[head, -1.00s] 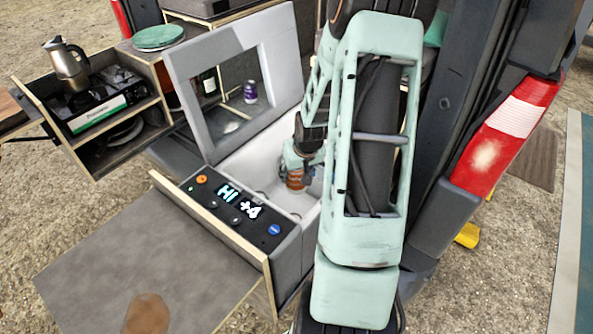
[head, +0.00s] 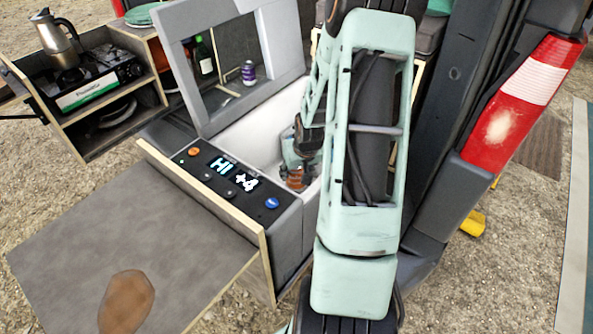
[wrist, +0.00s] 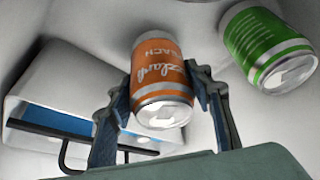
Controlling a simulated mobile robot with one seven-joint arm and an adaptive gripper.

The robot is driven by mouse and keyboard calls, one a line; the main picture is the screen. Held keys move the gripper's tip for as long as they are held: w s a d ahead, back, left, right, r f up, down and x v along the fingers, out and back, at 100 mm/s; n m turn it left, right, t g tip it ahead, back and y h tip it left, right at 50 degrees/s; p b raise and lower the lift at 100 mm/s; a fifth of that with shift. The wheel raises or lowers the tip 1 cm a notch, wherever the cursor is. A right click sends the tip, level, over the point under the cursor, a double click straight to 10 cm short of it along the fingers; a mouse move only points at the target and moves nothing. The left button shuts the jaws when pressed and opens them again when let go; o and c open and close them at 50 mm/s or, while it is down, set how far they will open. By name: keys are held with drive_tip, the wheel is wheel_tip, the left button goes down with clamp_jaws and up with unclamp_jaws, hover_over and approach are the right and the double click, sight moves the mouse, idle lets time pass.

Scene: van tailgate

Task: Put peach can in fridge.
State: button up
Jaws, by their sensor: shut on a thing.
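The orange peach can (wrist: 160,80) is between the fingers of my gripper (wrist: 165,105) in the wrist view, its label partly readable. My gripper is shut on it. In the head view the can (head: 295,178) shows as a small orange patch inside the open fridge (head: 245,135), near its right end, with my gripper (head: 298,165) above it. My arm hides part of the fridge interior. Whether the can touches the fridge floor cannot be told. The fridge lid (head: 172,60) stands raised at the back, and its front panel reads "HI +4".
In the wrist view a green can (wrist: 267,45) stands right of the peach can, and a white box with a blue inside (wrist: 70,115) is at left. Behind the fridge are a purple can (head: 248,73) and a green bottle (head: 204,57). A stove (head: 95,78) is at far left.

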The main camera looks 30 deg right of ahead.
drive_tip(key=o, duration=1.5)
drive_tip(key=shift+o, duration=0.2)
